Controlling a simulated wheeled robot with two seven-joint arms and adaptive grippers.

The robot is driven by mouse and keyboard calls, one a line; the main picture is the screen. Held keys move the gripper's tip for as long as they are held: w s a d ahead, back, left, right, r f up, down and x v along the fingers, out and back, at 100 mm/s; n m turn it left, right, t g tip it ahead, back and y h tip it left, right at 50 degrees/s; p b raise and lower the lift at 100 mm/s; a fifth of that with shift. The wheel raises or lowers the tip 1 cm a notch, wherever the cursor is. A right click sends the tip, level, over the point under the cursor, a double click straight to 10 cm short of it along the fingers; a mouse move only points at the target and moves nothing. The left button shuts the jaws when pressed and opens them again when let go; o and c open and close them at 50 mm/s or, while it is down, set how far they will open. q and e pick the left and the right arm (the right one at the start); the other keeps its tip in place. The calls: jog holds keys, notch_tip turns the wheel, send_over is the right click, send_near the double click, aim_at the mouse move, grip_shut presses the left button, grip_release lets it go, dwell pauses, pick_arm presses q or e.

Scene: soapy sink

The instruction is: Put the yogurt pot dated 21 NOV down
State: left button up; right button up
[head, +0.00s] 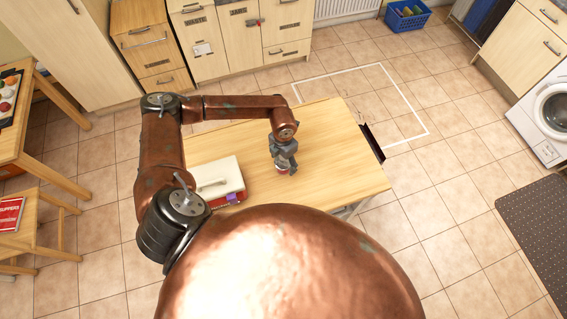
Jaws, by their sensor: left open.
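My left gripper (284,168) points down over the middle of the wooden table (335,170). Its jaws are open. A small pale and reddish thing (282,171), perhaps the yogurt pot, shows at the fingertips and is mostly hidden by them. No date can be read on it, and I cannot tell whether the fingers touch it. My right gripper is not in view.
A white box with a handle (215,178) stands on the table left of the gripper, with a small purple and red item (232,198) at its front. The tabletop right of the gripper is clear. A dark panel (373,142) is at the table's right edge.

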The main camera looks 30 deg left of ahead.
pick_arm(q)
jog(key=shift+s+f, duration=0.1)
jog(key=shift+f, duration=1.05)
jog(key=shift+c, duration=0.6)
jog(key=c, duration=1.4)
jog(key=shift+r, duration=0.2)
